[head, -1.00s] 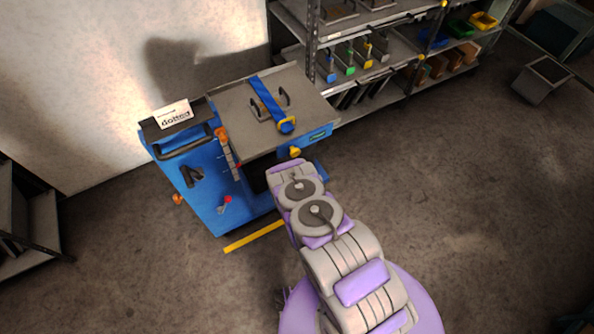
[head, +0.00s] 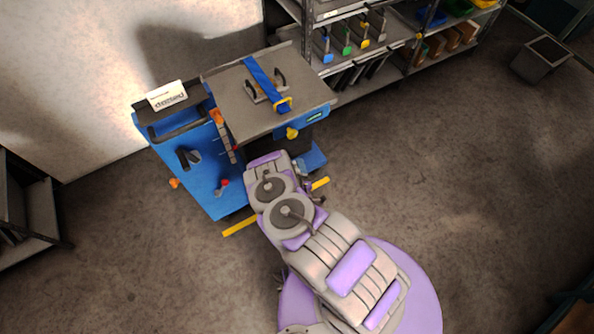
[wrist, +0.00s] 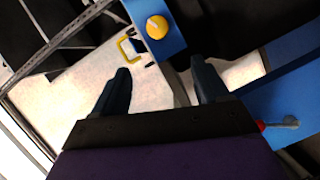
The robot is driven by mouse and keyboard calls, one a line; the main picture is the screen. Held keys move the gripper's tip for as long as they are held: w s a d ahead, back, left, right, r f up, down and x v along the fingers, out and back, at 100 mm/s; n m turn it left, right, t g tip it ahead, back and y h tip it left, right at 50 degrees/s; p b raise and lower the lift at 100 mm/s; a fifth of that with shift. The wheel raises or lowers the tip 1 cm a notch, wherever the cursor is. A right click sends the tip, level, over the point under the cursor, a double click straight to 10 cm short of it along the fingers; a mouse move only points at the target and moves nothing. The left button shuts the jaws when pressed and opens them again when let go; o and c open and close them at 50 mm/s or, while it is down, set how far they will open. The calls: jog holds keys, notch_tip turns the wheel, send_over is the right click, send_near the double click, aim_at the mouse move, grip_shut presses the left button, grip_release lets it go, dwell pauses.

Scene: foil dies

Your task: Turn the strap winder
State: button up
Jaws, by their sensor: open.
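A round yellow knob (head: 292,133), which looks like the strap winder, sits on the front of the blue cart (head: 205,175) below its grey top. In the wrist view the yellow knob (wrist: 157,27) is on a blue panel at top centre. My gripper (wrist: 160,66) is open and empty; its two dark fingers point toward the knob, apart from it. In the head view the gripper is hidden by my arm. A blue strap (head: 262,80) crosses a handled plate on the cart top and ends at a yellow buckle (head: 283,104).
A printed sign (head: 167,96) stands on the cart's left part. A red-tipped lever (head: 223,186) and an orange knob (head: 174,183) stick out from its side. A shelf rack (head: 400,45) stands behind right. A yellow strip (head: 241,227) lies on the floor.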

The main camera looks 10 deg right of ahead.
jog(key=m+y+b, duration=0.5)
jog(key=y, duration=0.1)
send_near(293, 136)
jog(key=shift+t, duration=0.4)
jog(key=b+x, duration=0.4)
jog(key=x, duration=0.5)
jog(key=shift+w+a+f, duration=0.15)
jog(key=shift+w+a, duration=0.05)
jog(key=shift+w, duration=0.05)
jog(key=c, duration=1)
